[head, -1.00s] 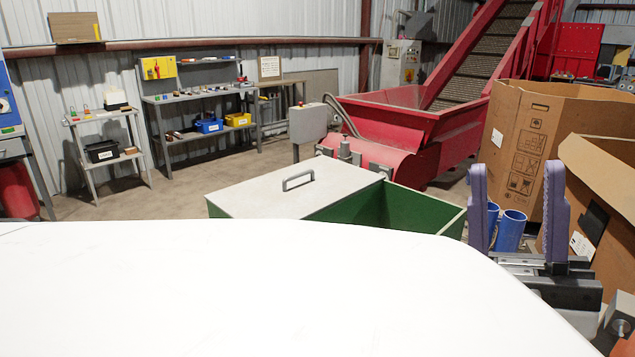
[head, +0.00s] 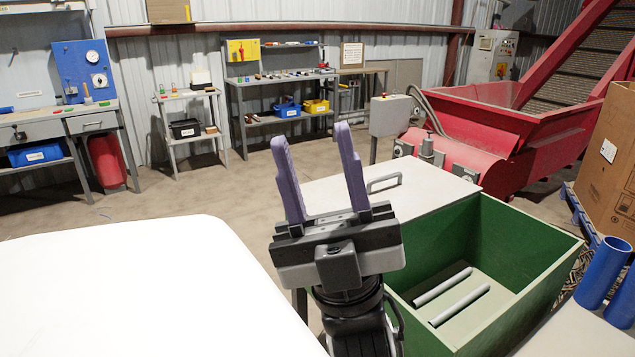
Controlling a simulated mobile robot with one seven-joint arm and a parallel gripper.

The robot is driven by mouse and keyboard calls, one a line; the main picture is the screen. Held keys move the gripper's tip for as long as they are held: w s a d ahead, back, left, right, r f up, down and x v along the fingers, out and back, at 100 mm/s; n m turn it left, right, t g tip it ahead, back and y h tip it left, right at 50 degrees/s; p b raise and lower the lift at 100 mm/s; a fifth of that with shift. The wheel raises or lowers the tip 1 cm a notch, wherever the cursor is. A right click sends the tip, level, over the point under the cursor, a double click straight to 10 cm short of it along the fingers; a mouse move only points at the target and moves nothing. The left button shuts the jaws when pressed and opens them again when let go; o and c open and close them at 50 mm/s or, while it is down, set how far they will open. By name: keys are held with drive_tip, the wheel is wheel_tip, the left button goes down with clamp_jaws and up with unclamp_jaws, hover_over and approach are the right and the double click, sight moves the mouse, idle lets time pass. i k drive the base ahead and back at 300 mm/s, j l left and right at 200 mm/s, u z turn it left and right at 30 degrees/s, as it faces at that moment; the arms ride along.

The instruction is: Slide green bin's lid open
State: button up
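The green bin (head: 535,262) stands right of centre in the head view. Its pale grey lid (head: 425,196) covers the far left part, and the near right part is uncovered. Two grey tubes (head: 442,286) lie on the bin's floor. The lid's grey handle (head: 384,183) stands up on its top. My gripper (head: 318,150) is open and empty, its two purple fingers spread and pointing up in the picture. It shows in front of the lid's left part, with the handle just right of the fingers. My gripper hides the lid's left edge.
Blue tubes (head: 602,272) stand at the right, beside a cardboard box (head: 606,150). A red hopper machine (head: 520,135) is behind the bin. Shelves and a workbench (head: 60,125) line the back wall. Open floor (head: 215,200) lies left of the bin.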

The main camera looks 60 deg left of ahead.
sight(415, 189)
drive_tip(key=u, duration=1.25)
drive_tip(key=i+j+u, duration=0.25)
drive_tip(key=i, duration=0.15)
drive_tip(key=i+u, duration=0.2)
drive_tip(key=i, duration=0.2)
